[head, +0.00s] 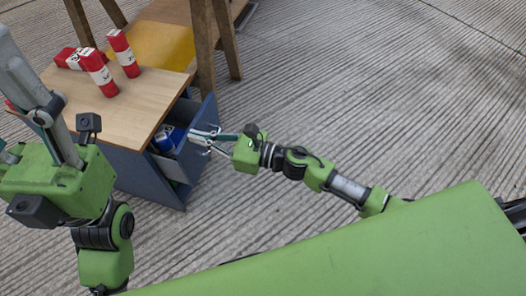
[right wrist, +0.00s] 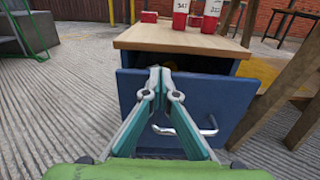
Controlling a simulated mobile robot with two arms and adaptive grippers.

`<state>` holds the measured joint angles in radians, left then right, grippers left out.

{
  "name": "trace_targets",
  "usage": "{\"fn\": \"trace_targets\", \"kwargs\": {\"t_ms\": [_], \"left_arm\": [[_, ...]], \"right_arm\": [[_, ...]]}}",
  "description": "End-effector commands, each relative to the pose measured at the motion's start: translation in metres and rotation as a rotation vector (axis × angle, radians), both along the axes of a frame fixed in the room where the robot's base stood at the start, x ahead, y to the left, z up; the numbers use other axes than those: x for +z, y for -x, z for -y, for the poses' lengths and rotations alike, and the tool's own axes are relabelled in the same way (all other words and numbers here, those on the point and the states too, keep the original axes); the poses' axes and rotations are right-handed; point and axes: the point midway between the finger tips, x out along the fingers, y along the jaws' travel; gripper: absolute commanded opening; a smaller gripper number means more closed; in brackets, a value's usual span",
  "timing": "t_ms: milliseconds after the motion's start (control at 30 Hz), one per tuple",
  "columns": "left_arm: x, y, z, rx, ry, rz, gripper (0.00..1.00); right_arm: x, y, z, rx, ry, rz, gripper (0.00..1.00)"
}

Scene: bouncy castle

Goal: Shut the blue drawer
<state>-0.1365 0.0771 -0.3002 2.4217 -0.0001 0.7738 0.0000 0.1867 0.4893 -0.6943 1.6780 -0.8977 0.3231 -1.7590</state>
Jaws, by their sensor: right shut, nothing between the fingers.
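The blue drawer (head: 203,164) is partly open at the right side of a blue cabinet with a wooden top (head: 140,112). A blue item (head: 167,139) shows inside it in the head view. In the right wrist view the drawer front (right wrist: 235,112) faces me, with a metal bar handle (right wrist: 206,129) low on it. My right gripper (head: 199,138) is shut and empty, pointing at the drawer front. Its fingertips (right wrist: 160,72) overlap the panel near its top edge; I cannot tell whether they touch. My left gripper (head: 8,157) is partly cut off at the left edge.
Several red containers (head: 97,75) with white labels stand or lie on the cabinet top. Wooden trestle legs (head: 203,45) and a yellow surface (head: 155,45) are just behind the cabinet. The grooved concrete floor (head: 380,100) to the right is clear.

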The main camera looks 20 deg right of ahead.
Motion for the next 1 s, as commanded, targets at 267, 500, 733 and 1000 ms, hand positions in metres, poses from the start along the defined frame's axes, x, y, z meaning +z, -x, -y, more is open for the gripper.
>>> {"fn": "trace_targets", "kwargs": {"t_ms": [267,500,733,1000], "left_arm": [[-0.001,0.0,0.0,0.001,-0.002,0.003,0.58],[0.004,0.001,0.001,0.0,-0.004,0.02,0.58],[0.004,0.001,0.001,0.0,-0.005,0.018,0.58],[0.003,0.0,0.001,0.001,-0.004,0.016,0.58]], "right_arm": [[0.0,-0.021,-0.031,0.0,-0.001,0.001,0.0],[0.0,-0.029,-0.042,-0.001,0.001,0.001,0.0],[0.0,-0.03,-0.044,-0.001,0.001,-0.001,0.0],[0.0,-0.03,-0.044,-0.001,0.0,0.0,0.0]]}}
